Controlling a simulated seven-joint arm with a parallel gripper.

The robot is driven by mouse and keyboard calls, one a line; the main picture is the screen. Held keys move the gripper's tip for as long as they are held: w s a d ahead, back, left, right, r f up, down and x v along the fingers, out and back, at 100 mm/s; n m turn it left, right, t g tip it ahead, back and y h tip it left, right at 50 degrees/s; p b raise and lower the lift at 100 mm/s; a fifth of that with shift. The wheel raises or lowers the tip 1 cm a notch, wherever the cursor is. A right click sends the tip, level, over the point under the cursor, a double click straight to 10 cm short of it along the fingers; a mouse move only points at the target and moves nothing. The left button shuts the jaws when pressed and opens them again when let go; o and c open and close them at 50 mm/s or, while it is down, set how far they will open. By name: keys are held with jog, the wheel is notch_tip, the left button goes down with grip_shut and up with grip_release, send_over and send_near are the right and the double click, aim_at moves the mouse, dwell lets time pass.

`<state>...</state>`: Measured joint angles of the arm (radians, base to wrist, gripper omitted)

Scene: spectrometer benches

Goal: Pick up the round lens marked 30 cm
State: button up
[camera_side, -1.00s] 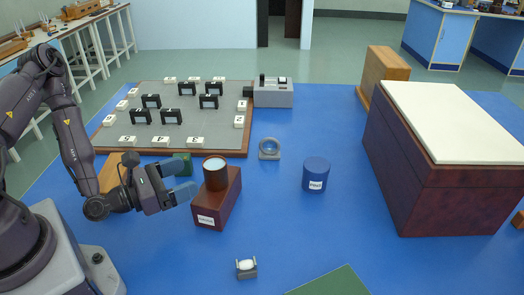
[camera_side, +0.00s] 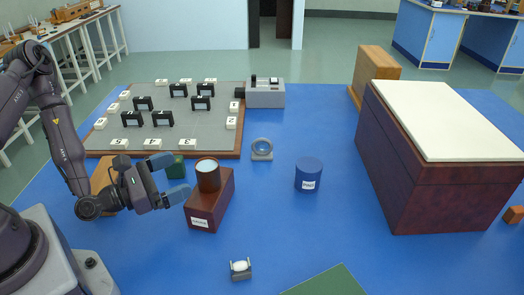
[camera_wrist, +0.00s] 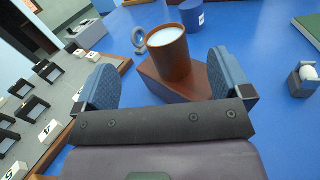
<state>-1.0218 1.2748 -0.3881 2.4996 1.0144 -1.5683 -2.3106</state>
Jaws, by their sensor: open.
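A round lens in a grey ring mount (camera_side: 262,149) stands upright on the blue bench, right of and behind the dark red wooden box (camera_side: 222,195). It also shows in the wrist view as a small ring (camera_wrist: 139,38), partly behind the brown cylinder. A small white lens in a low grey holder (camera_side: 240,268) sits near the front; it also shows at the right of the wrist view (camera_wrist: 304,78). No 30 cm mark is readable on either. My gripper (camera_side: 182,183) is open and empty, left of the box, with its fingers (camera_wrist: 165,78) pointing toward it.
A brown cylinder with a pale top (camera_side: 208,177) stands on the box. A blue labelled cylinder (camera_side: 308,176) is to its right.

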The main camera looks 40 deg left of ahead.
jog(key=w+a+r+m+h, duration=0.3)
jog(key=w+a+r+m, duration=0.4)
jog(key=m, duration=0.8)
jog(key=n+g+y, duration=0.4)
jog(key=n+y, duration=1.3)
jog(key=n, duration=0.9)
send_over(262, 146)
jog(key=s+a, duration=0.2)
jog(key=s, duration=0.1)
notch_tip(262, 146, down, 4)
jog(key=d+f+n+g, duration=0.1)
jog(key=f, duration=0.1)
jog(key=s+d+f+n+g+h, duration=0.1)
jog(key=d+f, duration=0.1)
jog(key=f, duration=0.1)
jog(key=d+f+n+g, duration=0.1)
jog(key=d+f, duration=0.1)
jog(key=f, duration=0.1)
jog(key=shift+s+d+f, duration=0.2)
jog(key=shift+s+d, duration=0.05)
jog(key=shift+s, duration=0.05)
jog(key=shift+d+f, duration=0.1)
jog(key=shift+f, duration=0.25)
jog(key=shift+f+x, duration=0.25)
jog(key=shift+x, duration=1.5)
jog(key=shift+f+x, duration=0.2)
jog(key=shift+x, duration=1.6)
jog(key=shift+s+d, duration=0.1)
jog(key=shift+d, duration=0.05)
jog(key=shift+c, duration=0.3)
